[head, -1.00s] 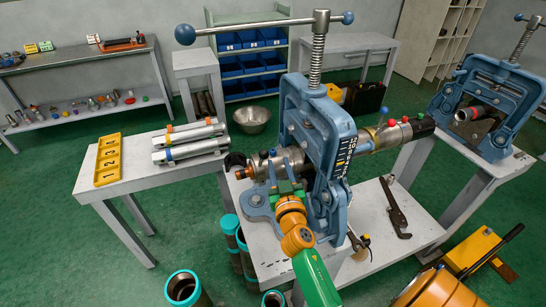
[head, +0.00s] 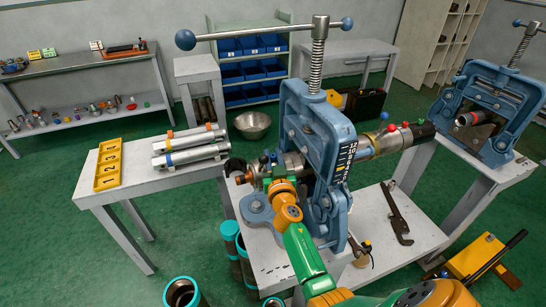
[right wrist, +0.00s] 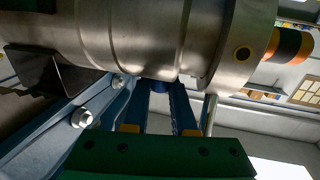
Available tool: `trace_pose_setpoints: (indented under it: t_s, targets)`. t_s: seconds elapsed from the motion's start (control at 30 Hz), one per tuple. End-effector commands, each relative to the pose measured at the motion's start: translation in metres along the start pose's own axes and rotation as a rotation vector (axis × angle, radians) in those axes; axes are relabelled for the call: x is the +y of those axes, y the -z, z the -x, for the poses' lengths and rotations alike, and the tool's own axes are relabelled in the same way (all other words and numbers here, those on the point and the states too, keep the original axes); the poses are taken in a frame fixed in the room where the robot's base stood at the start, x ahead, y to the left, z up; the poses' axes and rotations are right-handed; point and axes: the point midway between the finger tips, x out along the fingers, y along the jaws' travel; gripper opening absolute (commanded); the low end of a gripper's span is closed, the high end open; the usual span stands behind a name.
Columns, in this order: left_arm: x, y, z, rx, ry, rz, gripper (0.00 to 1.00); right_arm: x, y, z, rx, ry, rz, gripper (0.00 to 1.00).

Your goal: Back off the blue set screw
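A steel pipe assembly (head: 293,163) lies through the blue vise (head: 318,128) on the near bench. A small blue piece (head: 273,157) shows on its left part. My right gripper (head: 267,180) reaches up from below to this part. In the right wrist view, a dark blue screw head (right wrist: 159,86) shows under the pipe (right wrist: 130,35). The two fingers of the right gripper (right wrist: 160,100) stand apart on either side of that head, close to it. Contact is hard to make out. My left gripper is out of view.
A wrench (head: 397,213) lies on the bench's right. Two steel cylinders (head: 190,150) and a yellow tray (head: 108,165) rest on the left table. Another vise (head: 490,110) stands far right.

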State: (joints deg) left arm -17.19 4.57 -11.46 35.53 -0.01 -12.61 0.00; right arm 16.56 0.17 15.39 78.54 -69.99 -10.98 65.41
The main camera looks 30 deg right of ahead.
Motion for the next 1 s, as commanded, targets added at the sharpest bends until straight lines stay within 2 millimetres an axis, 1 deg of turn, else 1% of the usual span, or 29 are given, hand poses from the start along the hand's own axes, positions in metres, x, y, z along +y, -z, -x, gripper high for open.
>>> trace_pose_setpoints:
  t_s: [0.03,0.07,0.27,0.37,0.4,0.5,0.6,0.7,1.0]
  targets:
    - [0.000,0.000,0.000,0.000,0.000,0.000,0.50,0.000,0.000,0.000,0.000,-0.001,0.000,0.07]
    - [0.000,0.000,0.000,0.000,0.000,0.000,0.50,0.000,0.000,0.000,0.000,-0.001,0.000,0.00]
    - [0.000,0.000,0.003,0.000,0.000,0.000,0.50,0.000,0.001,0.000,-0.002,0.012,0.001,0.00]
    - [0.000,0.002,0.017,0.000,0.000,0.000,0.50,0.001,0.004,0.000,-0.006,0.095,0.008,0.00]
    - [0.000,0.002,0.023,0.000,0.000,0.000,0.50,0.002,0.006,0.000,-0.006,0.147,0.009,0.00]
    - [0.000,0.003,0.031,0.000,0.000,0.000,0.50,0.002,0.004,0.000,-0.005,0.276,0.010,0.00]
    - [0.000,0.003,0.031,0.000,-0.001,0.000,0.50,0.000,0.001,0.000,-0.003,0.364,0.008,0.00]
    - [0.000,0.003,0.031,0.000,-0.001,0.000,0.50,0.001,0.000,0.000,-0.002,0.406,0.003,0.00]
    - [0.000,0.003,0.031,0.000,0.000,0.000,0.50,0.000,-0.001,0.001,-0.002,0.414,0.001,0.00]
